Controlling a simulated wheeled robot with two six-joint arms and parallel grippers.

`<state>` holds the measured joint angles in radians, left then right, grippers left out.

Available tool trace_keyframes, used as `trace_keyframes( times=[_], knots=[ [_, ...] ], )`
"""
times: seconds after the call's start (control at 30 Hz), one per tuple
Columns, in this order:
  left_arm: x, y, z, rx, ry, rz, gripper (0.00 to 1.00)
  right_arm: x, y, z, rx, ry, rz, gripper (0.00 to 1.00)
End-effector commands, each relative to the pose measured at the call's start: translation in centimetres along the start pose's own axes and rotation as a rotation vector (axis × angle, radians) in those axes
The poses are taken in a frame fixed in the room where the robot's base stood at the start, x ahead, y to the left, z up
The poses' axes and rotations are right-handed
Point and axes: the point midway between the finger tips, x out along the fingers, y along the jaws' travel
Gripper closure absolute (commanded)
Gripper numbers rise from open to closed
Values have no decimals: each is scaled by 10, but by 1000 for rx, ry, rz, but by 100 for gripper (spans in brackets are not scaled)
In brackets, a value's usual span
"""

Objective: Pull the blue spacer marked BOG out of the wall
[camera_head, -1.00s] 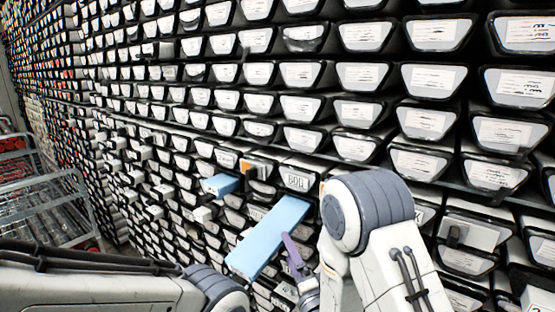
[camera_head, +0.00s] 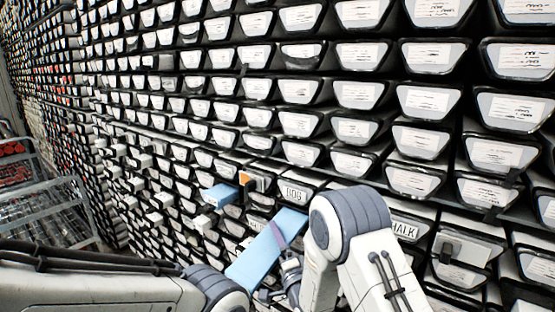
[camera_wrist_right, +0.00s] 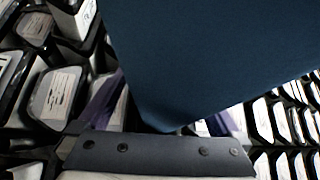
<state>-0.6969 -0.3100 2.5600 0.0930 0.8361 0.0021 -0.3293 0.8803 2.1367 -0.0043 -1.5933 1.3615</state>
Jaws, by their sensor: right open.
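The long light-blue spacer (camera_head: 255,256) sticks out of the wall at a slant, just below a label reading BOG (camera_head: 293,193). My right gripper (camera_head: 277,237) is at the spacer, with a purple finger across its right side. In the right wrist view the gripper's two purple fingers (camera_wrist_right: 168,118) are apart, and a large dark-blue face of the spacer (camera_wrist_right: 200,60) lies over and between them. I cannot tell whether they touch it. My left arm enters at lower left; its gripper is out of view.
A shorter blue block (camera_head: 218,194) sticks out to the left, beside an orange-marked piece (camera_head: 246,179). Several white blocks stick out further left. Dense rows of labelled trays fill the wall. A metal rack cart (camera_head: 45,205) stands at far left.

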Motion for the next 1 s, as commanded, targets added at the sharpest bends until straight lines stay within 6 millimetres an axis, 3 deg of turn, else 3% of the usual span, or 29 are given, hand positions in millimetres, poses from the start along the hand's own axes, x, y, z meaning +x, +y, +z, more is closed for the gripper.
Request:
trace_keyframes(
  times=[0.07,0.33,1.0],
  knots=[
    [0,0,0,0,0,0,50,0,0,0,0,0,0,0],
    [0,0,0,0,0,0,50,0,0,0,0,0,0,99],
    [8,-1,0,0,0,0,50,-3,-2,4,0,0,-3,100]
  ],
)
